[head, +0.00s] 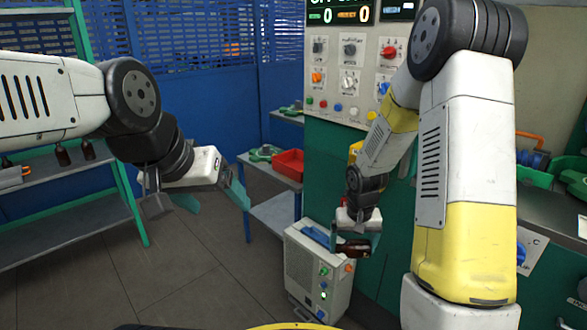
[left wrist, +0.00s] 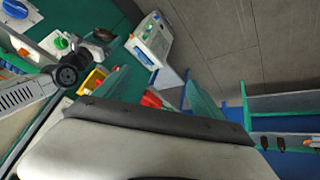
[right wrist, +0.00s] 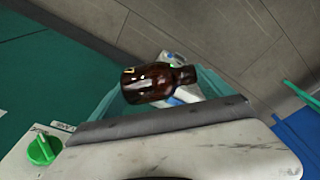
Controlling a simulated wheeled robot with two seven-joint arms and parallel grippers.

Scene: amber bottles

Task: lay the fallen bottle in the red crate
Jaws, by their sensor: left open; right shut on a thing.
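The brown amber bottle (head: 354,249) lies sideways in my right gripper (head: 350,238), which is shut on it. In the right wrist view the bottle (right wrist: 148,84) is horizontal between the teal fingers, its neck to the right. The red crate (head: 289,164) sits on a grey cart, left of and beyond my right gripper in the head view. Its inside is hardly visible. My left gripper (head: 200,198) is open and empty, left of the cart.
A white control box (head: 312,268) with coloured knobs stands below my right gripper. Green objects (head: 264,152) lie beside the crate on the cart (head: 262,171). More brown bottles (head: 88,150) stand on the left shelf. A green machine panel rises behind my right arm. Floor at centre-left is clear.

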